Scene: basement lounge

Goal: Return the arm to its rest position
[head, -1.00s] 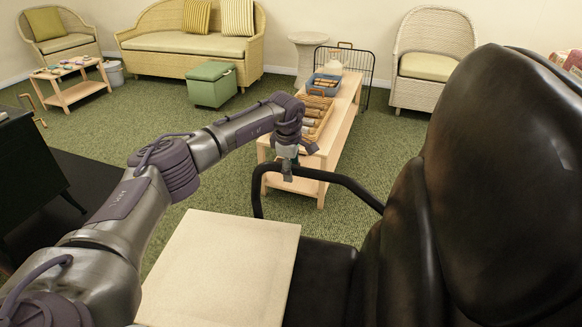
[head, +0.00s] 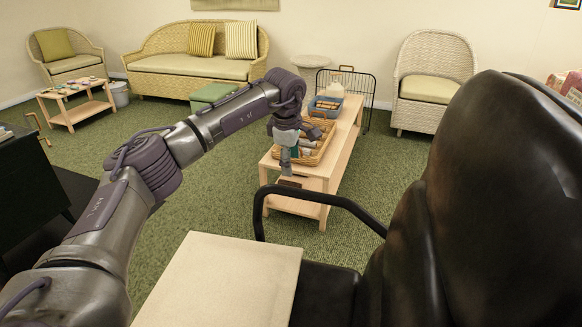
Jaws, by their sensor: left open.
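My left arm comes in from the left and reaches across the middle of the head view. Its gripper (head: 287,160) points down in front of the near end of the long wooden table. The gripper is open; I see nothing held between its fingers. A wicker tray (head: 322,143) with several rolled items sits on the table (head: 338,160), just behind and right of the gripper. Whether the gripper touches the tray or table edge I cannot tell. My right gripper is out of view.
A black chair (head: 480,220) with a curved armrest (head: 335,200) fills the right foreground. A pale square board (head: 220,280) lies in front. A blue bin (head: 326,106) stands farther along the table. Green carpet (head: 215,180) is open at mid-left.

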